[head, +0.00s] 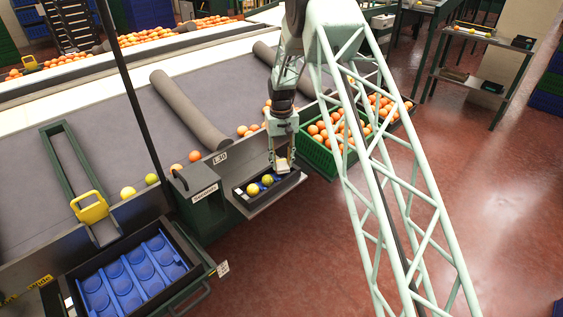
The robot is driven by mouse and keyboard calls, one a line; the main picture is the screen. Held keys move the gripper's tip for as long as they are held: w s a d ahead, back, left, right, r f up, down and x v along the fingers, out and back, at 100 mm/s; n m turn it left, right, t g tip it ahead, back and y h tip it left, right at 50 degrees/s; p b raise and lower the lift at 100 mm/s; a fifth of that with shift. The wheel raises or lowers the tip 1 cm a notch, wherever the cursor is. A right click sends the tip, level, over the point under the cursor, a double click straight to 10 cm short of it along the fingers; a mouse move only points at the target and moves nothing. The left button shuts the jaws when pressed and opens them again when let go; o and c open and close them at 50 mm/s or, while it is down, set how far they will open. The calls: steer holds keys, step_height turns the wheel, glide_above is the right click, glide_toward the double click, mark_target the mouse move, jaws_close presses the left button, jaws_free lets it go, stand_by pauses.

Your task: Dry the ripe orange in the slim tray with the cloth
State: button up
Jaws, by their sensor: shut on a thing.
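The slim tray (247,205) is a narrow dark tray with a blue insert, on a ledge at the front of the conveyor. Two yellow-green fruits (252,189) lie in its left and middle part. My gripper (283,162) points down over the tray's right end, shut on a small beige cloth (283,166). The cloth is low, at or just above the tray's right end; I cannot tell whether it touches anything. No ripe orange shows in the tray; the cloth and gripper hide that end.
A green crate (316,158) full of oranges stands right of the tray. A dark green labelled box (200,200) is on the left. A larger tray (140,272) with blue cups is at lower left. Loose oranges line the conveyor edge. Red floor (270,270) is clear in front.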

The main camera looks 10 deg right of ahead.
mark_target(280, 160)
steer(key=shift+w, duration=0.1)
stand_by(0.3)
steer(key=shift+w, duration=1.5)
steer(key=shift+s, duration=0.1)
steer(key=shift+s, duration=1.5)
steer(key=shift+w, duration=0.2)
steer(key=shift+w, duration=1.4)
steer(key=shift+r, duration=0.1)
steer(key=shift+s, duration=0.1)
